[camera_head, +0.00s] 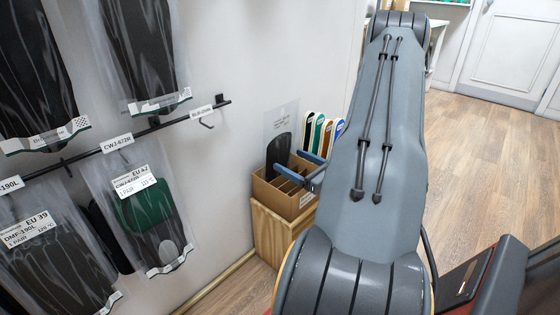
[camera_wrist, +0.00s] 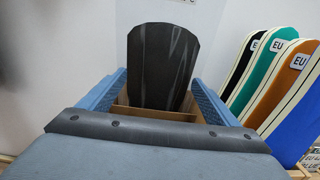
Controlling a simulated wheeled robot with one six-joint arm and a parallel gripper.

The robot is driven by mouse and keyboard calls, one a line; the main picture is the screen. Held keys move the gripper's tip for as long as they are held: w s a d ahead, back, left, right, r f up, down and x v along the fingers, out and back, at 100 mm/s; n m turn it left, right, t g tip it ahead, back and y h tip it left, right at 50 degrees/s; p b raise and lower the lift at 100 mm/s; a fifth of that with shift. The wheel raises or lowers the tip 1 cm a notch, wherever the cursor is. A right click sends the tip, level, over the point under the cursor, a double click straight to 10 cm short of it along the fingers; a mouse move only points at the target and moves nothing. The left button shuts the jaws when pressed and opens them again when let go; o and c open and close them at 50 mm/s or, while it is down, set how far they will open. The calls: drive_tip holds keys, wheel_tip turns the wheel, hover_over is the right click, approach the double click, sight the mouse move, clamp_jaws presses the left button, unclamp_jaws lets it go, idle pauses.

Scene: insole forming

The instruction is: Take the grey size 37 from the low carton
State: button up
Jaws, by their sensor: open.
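My gripper (camera_head: 287,160) is open at the carton's top. In the wrist view its two blue fingers (camera_wrist: 160,82) appear on either side of the dark piece, with gaps; contact cannot be told.
Several coloured insoles (camera_head: 322,133) stand just right of the carton, close to my right finger in the wrist view. The wooden stand (camera_head: 270,235) is against the white wall. Bagged insoles (camera_head: 150,215) hang from a rail (camera_head: 160,127) at left.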

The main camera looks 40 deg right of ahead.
sight(283, 157)
drive_tip(key=w, duration=0.3)
drive_tip(key=shift+a+f+b, duration=0.1)
drive_tip(key=shift+a+b, duration=0.05)
drive_tip(key=shift+b, duration=0.15)
drive_tip(key=c, duration=1.2)
